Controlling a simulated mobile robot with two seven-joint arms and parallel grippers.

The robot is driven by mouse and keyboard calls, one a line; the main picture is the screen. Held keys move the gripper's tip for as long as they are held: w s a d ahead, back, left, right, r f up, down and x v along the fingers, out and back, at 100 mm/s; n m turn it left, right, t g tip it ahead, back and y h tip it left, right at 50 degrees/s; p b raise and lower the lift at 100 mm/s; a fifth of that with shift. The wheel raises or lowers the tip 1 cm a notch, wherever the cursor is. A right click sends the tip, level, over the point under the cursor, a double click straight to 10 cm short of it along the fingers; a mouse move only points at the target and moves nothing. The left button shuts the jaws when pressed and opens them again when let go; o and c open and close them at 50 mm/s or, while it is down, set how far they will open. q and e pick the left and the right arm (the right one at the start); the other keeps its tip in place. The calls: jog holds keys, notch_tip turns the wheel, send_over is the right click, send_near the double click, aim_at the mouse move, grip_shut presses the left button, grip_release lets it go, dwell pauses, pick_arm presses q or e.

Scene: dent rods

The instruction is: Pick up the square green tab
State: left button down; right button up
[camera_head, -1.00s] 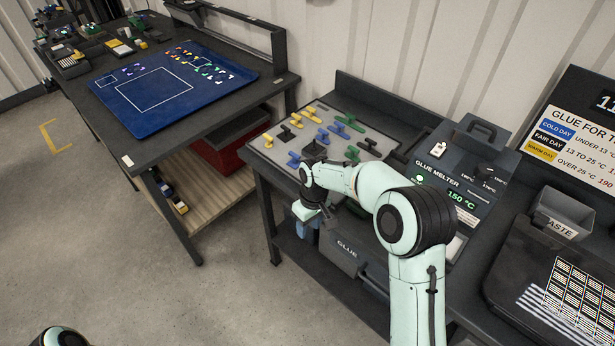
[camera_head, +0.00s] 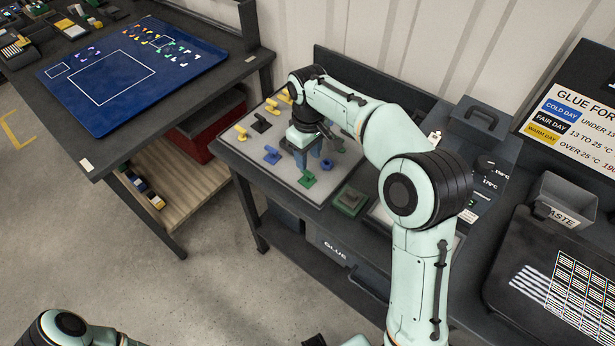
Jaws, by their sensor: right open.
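The grey tab board (camera_head: 283,179) lies on the right bench with several coloured tabs on it. A green tab (camera_head: 307,180) lies near its front right part; I cannot tell for sure whether its foot is square. My right gripper (camera_head: 308,160) points down over the board, just behind that green tab in the picture, open and with nothing seen between its fingers. A darker green piece (camera_head: 350,201) sits to the right, near the board's edge. My left gripper is out of view; only part of that arm shows at bottom left.
The glue melter (camera_head: 489,165) and a waste bin (camera_head: 563,200) are to the right. A blue mat (camera_head: 150,85) covers the left table.

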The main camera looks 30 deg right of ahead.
aim_at(308, 173)
notch_tip(308, 173, down, 3)
jog(key=shift+w+d+f, duration=0.1)
jog(key=shift+f+b, duration=0.4)
jog(key=shift+f, duration=2.2)
grip_shut()
